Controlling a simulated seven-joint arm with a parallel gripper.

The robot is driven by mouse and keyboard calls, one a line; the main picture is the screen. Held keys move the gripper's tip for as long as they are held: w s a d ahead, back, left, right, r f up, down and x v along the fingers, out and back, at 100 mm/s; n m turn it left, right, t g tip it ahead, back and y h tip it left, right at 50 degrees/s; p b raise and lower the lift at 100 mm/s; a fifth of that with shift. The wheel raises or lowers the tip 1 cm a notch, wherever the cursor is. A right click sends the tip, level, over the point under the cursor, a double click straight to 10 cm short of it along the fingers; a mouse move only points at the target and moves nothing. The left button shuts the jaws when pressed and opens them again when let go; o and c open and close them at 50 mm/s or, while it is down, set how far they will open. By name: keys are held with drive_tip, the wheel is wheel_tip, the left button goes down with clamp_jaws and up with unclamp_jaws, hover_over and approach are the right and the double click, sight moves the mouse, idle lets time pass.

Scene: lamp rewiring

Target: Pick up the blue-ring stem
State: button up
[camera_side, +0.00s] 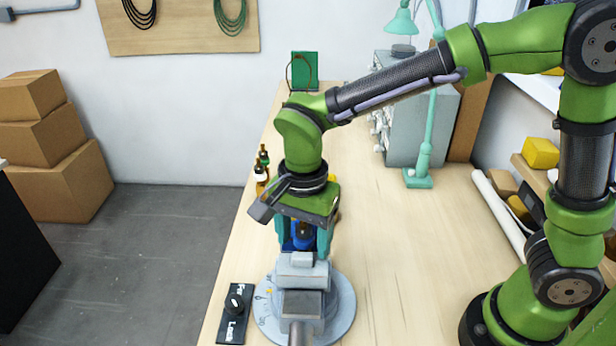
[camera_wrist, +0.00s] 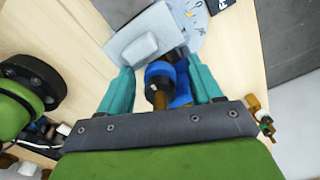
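A blue part with a dark collar and a brown end, seemingly the blue-ring stem (camera_wrist: 181,80), is between the teal fingers of my gripper (camera_wrist: 160,80) in the wrist view. A gap shows at the left finger, so my gripper looks open around it. In the side view, my gripper (camera_side: 304,238) points down behind a grey vise-like clamp (camera_side: 302,272), and the dark blue part (camera_side: 303,234) shows between the fingers. The stem's lower end and any contact with the clamp are hidden.
The clamp stands on a round marked dial base (camera_side: 345,305). A teal lamp (camera_side: 424,150) and grey drawers (camera_side: 402,120) stand behind right. The middle right table is clear.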

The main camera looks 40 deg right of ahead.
drive_tip(key=shift+f, duration=0.2)
clamp_jaws()
